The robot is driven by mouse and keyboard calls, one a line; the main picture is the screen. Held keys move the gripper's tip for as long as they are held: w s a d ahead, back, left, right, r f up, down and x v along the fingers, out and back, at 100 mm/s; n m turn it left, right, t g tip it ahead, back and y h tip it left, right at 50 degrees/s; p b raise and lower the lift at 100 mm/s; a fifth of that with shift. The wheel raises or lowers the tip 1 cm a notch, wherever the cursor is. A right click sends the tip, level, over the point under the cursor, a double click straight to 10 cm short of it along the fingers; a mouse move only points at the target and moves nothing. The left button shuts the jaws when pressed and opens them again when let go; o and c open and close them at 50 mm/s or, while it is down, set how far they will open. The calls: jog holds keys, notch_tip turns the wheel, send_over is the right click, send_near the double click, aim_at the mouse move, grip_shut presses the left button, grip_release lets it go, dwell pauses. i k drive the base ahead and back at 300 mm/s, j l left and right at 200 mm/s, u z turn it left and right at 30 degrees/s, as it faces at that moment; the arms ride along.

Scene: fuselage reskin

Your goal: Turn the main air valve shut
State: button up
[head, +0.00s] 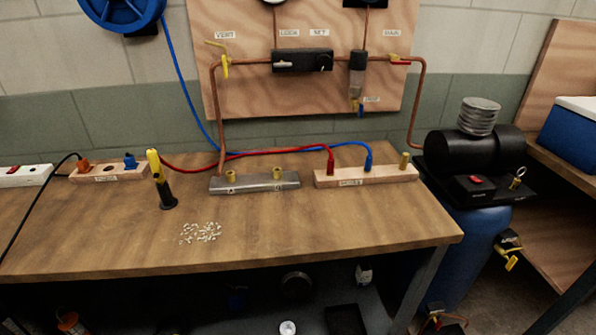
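The main air valve (400,62) is on the right end of the copper pipe on the wooden wall panel, in the head view. It has a red lever with a little yellow at its left end. The lever looks to lie roughly level, along the pipe. A small label above it is too blurred to read with certainty. My gripper is not in view.
The panel (240,95) also carries a yellow-handled valve (225,67) and a black regulator (302,60). Below, the workbench (330,225) holds a metal manifold (255,184), a wooden hose block (385,177) and a yellow-black tool (160,180). A compressor (470,152) stands right.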

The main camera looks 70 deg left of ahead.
aim_at(397, 61)
jog(key=u, duration=2.25)
